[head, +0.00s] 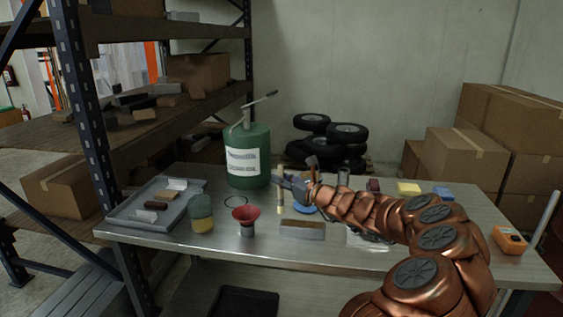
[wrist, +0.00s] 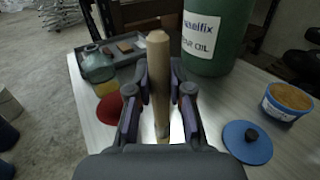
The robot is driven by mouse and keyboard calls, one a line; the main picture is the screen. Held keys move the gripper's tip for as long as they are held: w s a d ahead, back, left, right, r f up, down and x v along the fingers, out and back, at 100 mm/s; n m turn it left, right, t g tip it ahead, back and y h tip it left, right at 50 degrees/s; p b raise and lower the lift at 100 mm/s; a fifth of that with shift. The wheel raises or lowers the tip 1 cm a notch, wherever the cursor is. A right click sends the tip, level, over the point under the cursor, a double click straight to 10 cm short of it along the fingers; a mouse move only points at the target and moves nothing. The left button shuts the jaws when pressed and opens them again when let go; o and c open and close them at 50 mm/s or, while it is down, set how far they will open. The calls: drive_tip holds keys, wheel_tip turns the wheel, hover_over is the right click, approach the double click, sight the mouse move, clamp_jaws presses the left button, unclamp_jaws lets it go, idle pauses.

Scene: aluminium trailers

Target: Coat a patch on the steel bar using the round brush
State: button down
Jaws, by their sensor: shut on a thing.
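My gripper (head: 290,184) is shut on a pale wooden handle, which looks like the round brush (head: 280,196), and holds it roughly upright above the table. In the wrist view the handle (wrist: 158,72) stands between the two fingers; the brush's lower end is hidden there. A low bar-like block (head: 302,230), likely the steel bar, lies on the table in front of and below my gripper. In the wrist view an open blue tin with brown contents (wrist: 285,103) stands at the right. A blue lid with a black knob (wrist: 246,143) lies near it.
A green oil drum with a pump (head: 248,155) stands behind the brush. A red funnel (head: 246,220), a jar (head: 201,213) and a grey tray (head: 140,217) are to the left. An orange meter (head: 510,240) is at the right.

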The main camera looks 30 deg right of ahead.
sight(283, 167)
drive_tip(key=shift+r+p, duration=1.45)
drive_tip(key=shift+r, duration=0.75)
drive_tip(key=shift+a+f, duration=0.1)
drive_tip(key=shift+f, duration=0.05)
